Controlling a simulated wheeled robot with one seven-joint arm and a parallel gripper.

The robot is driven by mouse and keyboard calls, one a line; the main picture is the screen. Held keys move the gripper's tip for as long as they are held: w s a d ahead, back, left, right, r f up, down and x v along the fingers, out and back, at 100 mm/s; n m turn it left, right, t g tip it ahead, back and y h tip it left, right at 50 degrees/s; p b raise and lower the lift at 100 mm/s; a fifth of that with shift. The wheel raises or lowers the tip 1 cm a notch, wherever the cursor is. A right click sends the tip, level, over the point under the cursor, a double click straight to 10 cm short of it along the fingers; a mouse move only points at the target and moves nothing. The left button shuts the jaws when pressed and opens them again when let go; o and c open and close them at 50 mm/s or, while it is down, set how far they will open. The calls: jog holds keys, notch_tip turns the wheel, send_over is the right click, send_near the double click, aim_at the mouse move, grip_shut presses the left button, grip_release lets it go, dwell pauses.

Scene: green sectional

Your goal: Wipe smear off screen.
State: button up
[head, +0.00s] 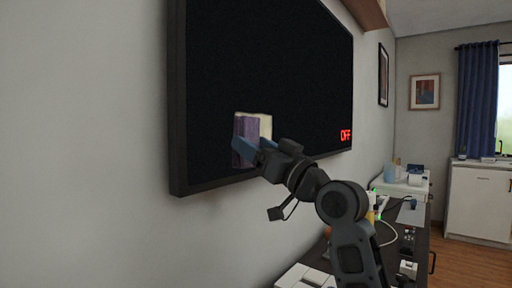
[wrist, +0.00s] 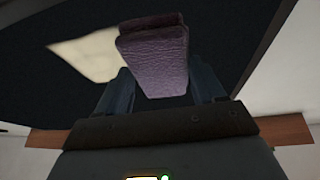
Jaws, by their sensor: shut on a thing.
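A large black screen (head: 270,70) in a dark frame is on the wall, with red "OFF" lettering at its lower right. A pale cream smear (head: 265,124) is on its lower left part; it also shows in the wrist view (wrist: 95,55). My gripper (head: 247,146) is at the lower left part of the screen, shut on a purple cloth-like block (head: 244,136). In the wrist view the purple block (wrist: 153,62) sits between the two fingers and overlaps the smear's edge. In the head view it covers the smear's left side. I cannot tell whether it touches the screen.
A wooden shelf (head: 366,12) is above the screen. The wall at left is bare.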

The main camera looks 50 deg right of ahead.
jog(key=shift+w, duration=1)
jog(key=shift+d+f+b, duration=0.15)
jog(key=shift+d+b, duration=0.4)
jog(key=shift+d, duration=0.2)
jog(key=shift+w+d+b, duration=0.15)
jog(key=shift+d+b, duration=1.65)
jog(key=shift+d, duration=1.45)
jog(key=shift+w+d+b, duration=0.1)
jog(key=shift+d+b, duration=1.65)
jog(key=shift+d, duration=1.45)
jog(key=shift+a, duration=0.1)
